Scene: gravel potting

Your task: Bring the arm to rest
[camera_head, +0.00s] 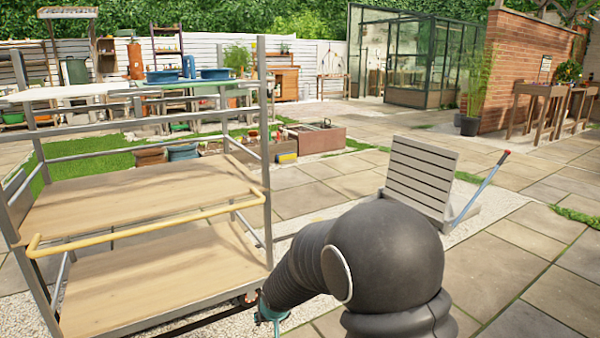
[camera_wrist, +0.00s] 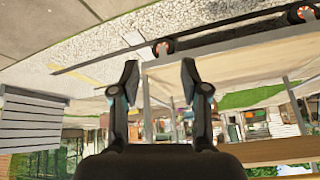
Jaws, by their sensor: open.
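My arm (camera_head: 380,262) fills the lower middle of the head view, with its dark rounded joint in front and a link leading down and left. My gripper (camera_wrist: 160,82) shows in the wrist view with its two dark fingers spread apart and nothing between them. The wrist picture looks upside down, with paving at the top. In the head view the gripper itself is mostly hidden; only a teal part shows low beside the shelf cart (camera_head: 262,200). I cannot tell the exact gap between the gripper and the cart.
The metal cart with wooden shelves and a yellow handle (camera_head: 140,228) stands close on the left. A slatted grey panel (camera_head: 420,178) with a red-tipped lever (camera_head: 490,185) stands behind my arm. Open paving (camera_head: 545,255) lies to the right. A greenhouse (camera_head: 410,60) and brick wall (camera_head: 525,70) stand farther back.

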